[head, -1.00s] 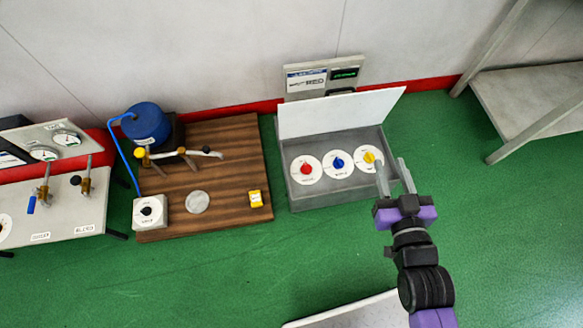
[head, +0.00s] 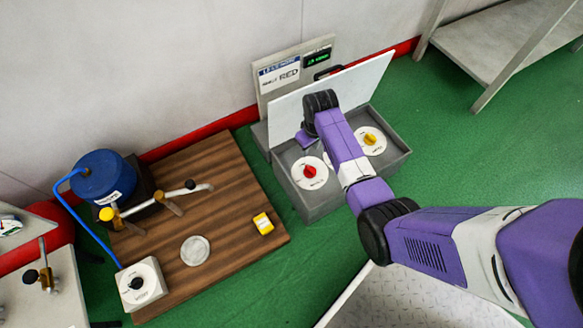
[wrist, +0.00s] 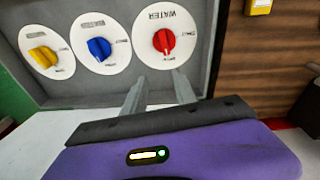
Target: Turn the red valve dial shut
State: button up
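The red valve dial (head: 310,171) sits on a round white plate in a grey open box, at the left of the row. In the wrist view the red dial (wrist: 164,40) is upper centre, its plate marked WATER. The blue dial (wrist: 99,48) and yellow dial (wrist: 42,57) are beside it. My gripper (wrist: 160,88) has its two fingers apart with nothing between them, pointing at the lower edge of the red dial's plate, short of the knob. In the head view my arm hides the blue dial and the fingertips; the yellow dial (head: 369,139) shows.
The box's white lid (head: 285,108) stands raised behind the dials. A display panel (head: 292,72) reading RED is behind it. A wooden board (head: 225,190) with a blue drum (head: 103,176), a yellow block (head: 263,223) and pipework lies to the left. A grey bench (head: 490,60) stands at right.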

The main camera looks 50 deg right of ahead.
aim_at(311, 169)
jog(key=shift+s+a+f+n+g+y, duration=0.2)
jog(key=shift+s+a+g, duration=0.1)
jog(key=shift+s+a, duration=0.25)
jog(key=shift+s+a+f+n+g+y, duration=0.15)
jog(key=shift+s+a+g, duration=0.15)
jog(key=shift+s, duration=0.4)
jog(key=shift+s+a+f, duration=0.1)
jog(key=shift+f, duration=0.2)
notch_tip(311, 169, down, 7)
jog(key=b, duration=0.4)
jog(key=shift+b, duration=0.35)
jog(key=shift+c, duration=0.2)
grip_shut()
